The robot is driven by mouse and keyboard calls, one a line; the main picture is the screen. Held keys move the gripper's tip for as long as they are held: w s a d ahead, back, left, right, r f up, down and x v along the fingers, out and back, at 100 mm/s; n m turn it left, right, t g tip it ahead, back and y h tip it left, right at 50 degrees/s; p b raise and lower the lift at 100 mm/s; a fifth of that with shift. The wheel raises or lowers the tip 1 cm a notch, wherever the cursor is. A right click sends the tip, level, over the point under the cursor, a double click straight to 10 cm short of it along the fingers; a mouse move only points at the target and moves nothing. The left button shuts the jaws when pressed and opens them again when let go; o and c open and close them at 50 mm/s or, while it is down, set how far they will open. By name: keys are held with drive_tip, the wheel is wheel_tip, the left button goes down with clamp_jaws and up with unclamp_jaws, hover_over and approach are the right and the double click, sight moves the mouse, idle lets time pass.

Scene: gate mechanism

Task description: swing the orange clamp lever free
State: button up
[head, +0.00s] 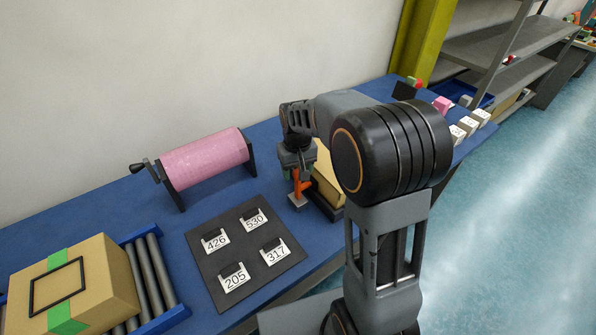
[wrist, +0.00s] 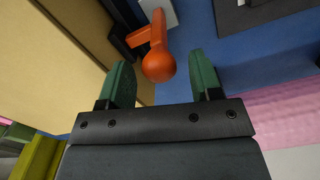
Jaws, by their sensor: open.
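The orange clamp lever (wrist: 157,45) has a round knob at its end, which lies between and just ahead of my fingertips in the wrist view. Its arm runs away from the knob toward a small grey block (wrist: 160,12) and a dark bracket (wrist: 128,38) beside a tan box. My gripper (wrist: 162,80) is open, with one green finger on each side of the knob; I cannot tell whether either touches it. In the head view the lever (head: 300,185) shows just below my gripper (head: 296,174), partly hidden by it.
The tan box (head: 327,176) stands close beside the lever, partly behind my arm. A pink roll (head: 205,158) on a crank stand and a dark board (head: 208,272) with numbered tags are to the left. A carton (head: 105,275) sits on rollers at lower left.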

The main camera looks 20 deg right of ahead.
drive_tip(key=shift+f, duration=0.55)
clamp_jaws()
